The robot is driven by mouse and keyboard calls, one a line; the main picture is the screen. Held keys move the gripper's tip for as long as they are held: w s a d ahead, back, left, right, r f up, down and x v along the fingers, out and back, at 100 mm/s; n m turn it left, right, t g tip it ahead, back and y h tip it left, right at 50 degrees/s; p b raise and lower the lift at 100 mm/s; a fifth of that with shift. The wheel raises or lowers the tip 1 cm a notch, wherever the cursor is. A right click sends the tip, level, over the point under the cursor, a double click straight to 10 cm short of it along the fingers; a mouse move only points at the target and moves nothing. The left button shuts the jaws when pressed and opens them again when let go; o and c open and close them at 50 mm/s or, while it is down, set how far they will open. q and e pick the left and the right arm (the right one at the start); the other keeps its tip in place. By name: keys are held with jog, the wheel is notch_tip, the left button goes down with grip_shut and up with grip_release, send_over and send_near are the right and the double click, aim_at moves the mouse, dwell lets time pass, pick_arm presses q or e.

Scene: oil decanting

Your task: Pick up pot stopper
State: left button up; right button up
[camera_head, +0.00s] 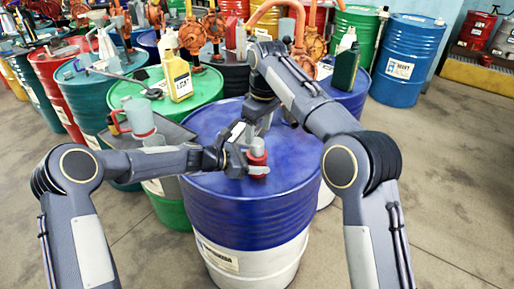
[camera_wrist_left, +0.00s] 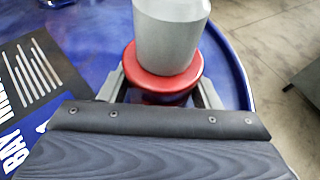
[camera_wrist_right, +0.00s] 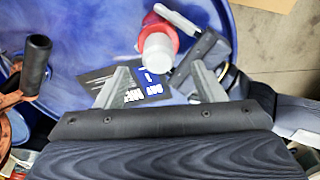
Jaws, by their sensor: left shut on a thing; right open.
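The stopper, a grey tapered piece on a round red flange (camera_head: 258,155), is above the blue drum's top. My left gripper (camera_head: 250,162) is shut on it, with its fingers on both sides of the red part. The left wrist view shows the grey body (camera_wrist_left: 170,35) upright over the red flange (camera_wrist_left: 165,82), whose underside is hidden. My right gripper (camera_head: 268,122) is open and empty, behind the stopper over the same drum. In the right wrist view the stopper (camera_wrist_right: 158,48) lies beyond the right gripper's open fingers (camera_wrist_right: 162,80).
The blue drum (camera_head: 225,195) stands in front. A grey pot with a red handle (camera_head: 137,118) stands at the left. A yellow bottle (camera_head: 178,77) and a dark green bottle (camera_head: 345,68) stand farther back. Orange pumps (camera_head: 193,40) and several drums crowd the back.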

aim_at(257, 141)
jog(key=f, duration=0.5)
jog(key=shift+w+a+f, duration=0.2)
jog(key=shift+w+f, duration=0.1)
jog(key=shift+f, duration=0.05)
jog(key=shift+c, duration=0.2)
jog(key=c, duration=1)
notch_tip(257, 141, up, 9)
jog(key=shift+w+f, duration=0.1)
jog(key=shift+f, duration=0.05)
jog(key=shift+r, duration=0.7)
